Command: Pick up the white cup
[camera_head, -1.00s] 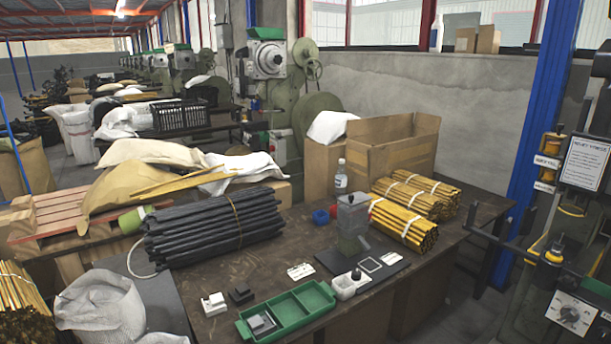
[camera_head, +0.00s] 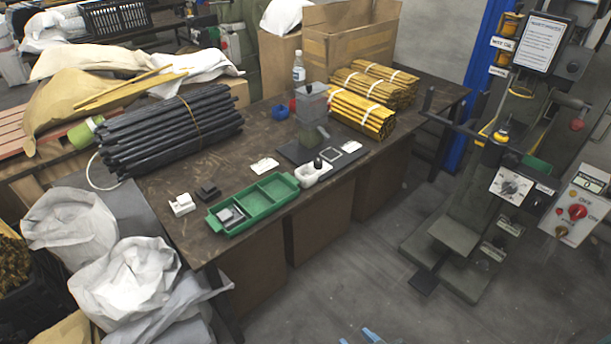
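A small white cup-like container (camera_head: 309,177) stands on the dark workbench (camera_head: 225,157), just behind the far right end of the green tray (camera_head: 254,205). A small black knob-like thing shows at its top; I cannot tell whether it is inside or behind. The container stands at the front edge of a dark plate (camera_head: 296,151) carrying a grey, partly clear device (camera_head: 312,104). Neither of my grippers can be made out. Small light-blue pieces show at the bottom edge of the view; I cannot tell what they are.
A white block (camera_head: 181,206) and a black block (camera_head: 208,191) sit left of the tray. Black rods (camera_head: 170,130), yellow rod bundles (camera_head: 362,110), a bottle (camera_head: 298,70) and a blue bin (camera_head: 280,112) are on the bench. A press (camera_head: 480,200) stands right; floor before the bench is clear.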

